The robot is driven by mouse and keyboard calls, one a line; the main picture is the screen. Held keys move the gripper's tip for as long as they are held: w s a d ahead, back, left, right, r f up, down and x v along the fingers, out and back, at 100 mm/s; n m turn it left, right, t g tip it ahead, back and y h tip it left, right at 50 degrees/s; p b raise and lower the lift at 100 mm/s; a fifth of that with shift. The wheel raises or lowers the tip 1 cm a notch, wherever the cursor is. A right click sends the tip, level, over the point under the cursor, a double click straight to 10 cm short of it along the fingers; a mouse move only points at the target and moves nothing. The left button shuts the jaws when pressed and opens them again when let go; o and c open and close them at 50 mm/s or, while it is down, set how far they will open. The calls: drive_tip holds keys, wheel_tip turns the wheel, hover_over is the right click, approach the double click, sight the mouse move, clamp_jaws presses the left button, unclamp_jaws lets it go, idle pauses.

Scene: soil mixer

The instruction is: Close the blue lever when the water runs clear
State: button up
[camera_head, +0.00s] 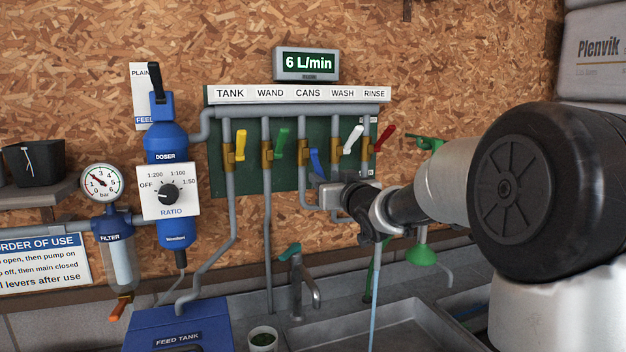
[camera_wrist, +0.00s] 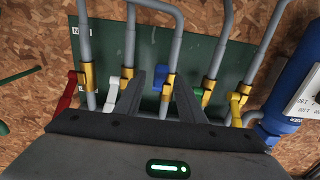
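The blue lever (camera_head: 316,162) is on the valve under the CANS label and points downward, along its pipe. In the wrist view the blue lever (camera_wrist: 162,78) shows between my two fingers, beyond their tips. My gripper (camera_head: 333,193) is just below and right of the lever in the head view. In the wrist view my gripper (camera_wrist: 161,86) is open, with nothing held; whether a finger touches the lever cannot be told. A pale bluish stream of water (camera_head: 374,300) falls below my wrist towards the sink (camera_head: 405,335). The flow display (camera_head: 307,63) reads 6 L/min.
Yellow (camera_head: 241,146), green (camera_head: 279,143), white (camera_head: 352,139) and red (camera_head: 384,137) levers flank the blue one, all tilted up. A tap (camera_head: 300,278) stands behind the sink. A blue feed tank (camera_head: 178,328) and dosing unit (camera_head: 167,150) are left.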

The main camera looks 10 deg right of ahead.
sight(322, 175)
drive_tip(key=shift+w+a, duration=0.2)
drive_tip(key=shift+w, duration=0.8)
drive_tip(key=shift+w+a, duration=0.2)
drive_tip(key=shift+w, duration=0.75)
clamp_jaws()
